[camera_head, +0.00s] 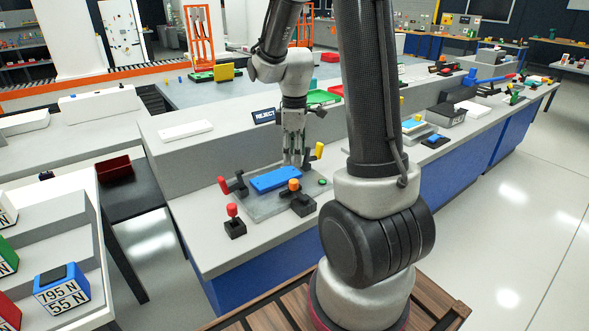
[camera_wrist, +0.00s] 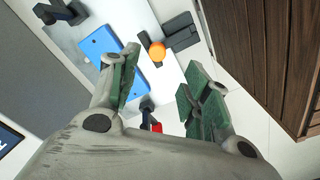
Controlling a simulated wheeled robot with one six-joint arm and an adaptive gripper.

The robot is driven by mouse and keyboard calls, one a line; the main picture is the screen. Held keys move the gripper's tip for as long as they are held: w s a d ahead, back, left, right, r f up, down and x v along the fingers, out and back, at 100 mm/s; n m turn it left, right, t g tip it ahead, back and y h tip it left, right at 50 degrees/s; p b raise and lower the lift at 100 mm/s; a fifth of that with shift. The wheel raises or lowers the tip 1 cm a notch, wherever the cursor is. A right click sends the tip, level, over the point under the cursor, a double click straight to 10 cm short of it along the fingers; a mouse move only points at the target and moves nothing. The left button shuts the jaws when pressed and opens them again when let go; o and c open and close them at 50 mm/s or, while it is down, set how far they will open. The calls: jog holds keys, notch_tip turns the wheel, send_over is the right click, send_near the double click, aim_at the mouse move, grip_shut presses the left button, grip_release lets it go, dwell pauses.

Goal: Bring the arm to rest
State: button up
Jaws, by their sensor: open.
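My arm rises in front of the counter in the head view, with its forearm bent down toward a grey fixture plate (camera_head: 262,207). My gripper (camera_head: 293,160) hangs pointing down just behind a blue block (camera_head: 275,180) on that plate. In the wrist view my gripper (camera_wrist: 160,85) has its two green-padded fingers spread apart, with nothing between them. The blue block also shows in the wrist view (camera_wrist: 100,46), partly behind one finger. An orange knob (camera_wrist: 157,51) on a dark clamp shows beyond the fingertips. Whether the fingertips touch anything is unclear.
Red-knobbed clamps (camera_head: 223,186) and a red-topped black post (camera_head: 234,222) stand around the plate. A yellow handle (camera_head: 319,150) rises close to my gripper. A REJECT sign (camera_head: 264,116) and green tray (camera_head: 322,97) stand behind. Bare counter (camera_head: 205,235) lies at the left.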

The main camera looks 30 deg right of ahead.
notch_tip(320, 180, up, 2)
jog(key=shift+r, duration=0.2)
dwell(0.5)
jog(key=s+a+r+m+t, duration=0.2)
jog(key=s+r+m, duration=0.2)
jog(key=s, duration=0.5)
jog(key=s+a+r+m+t, duration=0.2)
jog(key=s+r+m, duration=0.3)
jog(key=s+r, duration=0.4)
jog(key=shift+s+a+r, duration=0.3)
jog(key=shift+s+a, duration=0.25)
jog(key=shift+a, duration=0.1)
